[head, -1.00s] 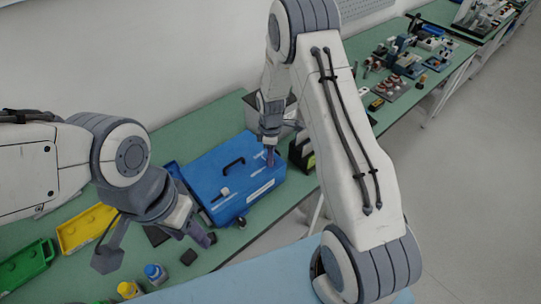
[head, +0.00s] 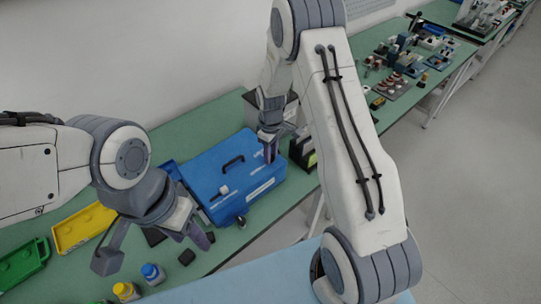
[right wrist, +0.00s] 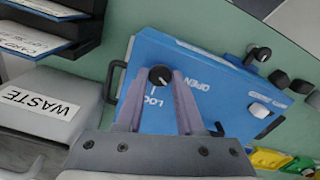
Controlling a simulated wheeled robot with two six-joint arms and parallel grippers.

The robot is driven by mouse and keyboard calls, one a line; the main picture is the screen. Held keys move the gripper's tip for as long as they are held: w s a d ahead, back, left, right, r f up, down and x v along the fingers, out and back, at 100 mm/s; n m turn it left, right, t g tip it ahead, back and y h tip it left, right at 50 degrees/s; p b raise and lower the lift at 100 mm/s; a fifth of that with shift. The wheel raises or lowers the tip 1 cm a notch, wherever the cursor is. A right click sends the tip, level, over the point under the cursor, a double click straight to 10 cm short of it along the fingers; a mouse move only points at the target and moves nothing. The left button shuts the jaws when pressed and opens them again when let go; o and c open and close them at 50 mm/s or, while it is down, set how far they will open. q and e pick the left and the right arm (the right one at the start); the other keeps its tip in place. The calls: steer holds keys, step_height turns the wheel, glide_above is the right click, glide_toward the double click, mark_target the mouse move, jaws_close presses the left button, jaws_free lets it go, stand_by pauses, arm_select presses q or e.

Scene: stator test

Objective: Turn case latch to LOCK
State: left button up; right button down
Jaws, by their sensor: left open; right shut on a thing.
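The blue case (head: 232,181) lies on the green bench in the head view, with a black handle on its lid. In the right wrist view its face (right wrist: 213,75) carries the words LOCK and OPEN beside a round black latch knob (right wrist: 160,76). My right gripper (head: 270,152) is over the case's right part. In the right wrist view its fingers (right wrist: 166,82) are closed about the knob. A small white mark shows on the knob; I cannot tell exactly which way it points. My left gripper (head: 197,236) is open and empty, in front of the case's left side.
A grey bin marked WASTE (right wrist: 40,108) stands beside the case in the right wrist view. Yellow (head: 84,228) and green (head: 22,264) trays lie at the left. Blue-capped (head: 153,273) and yellow-capped (head: 125,290) bottles stand near the front edge.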

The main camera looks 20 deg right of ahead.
steer(key=m+b, duration=0.1)
steer(key=m, duration=0.5)
steer(key=shift+b, duration=0.3)
steer(key=m, duration=0.6)
steer(key=shift+b, duration=0.4)
steer(key=c, duration=0.5)
jaws_free()
step_height(320, 180, up, 10)
steer(key=shift+r+b, duration=0.25)
steer(key=shift+b, duration=0.9)
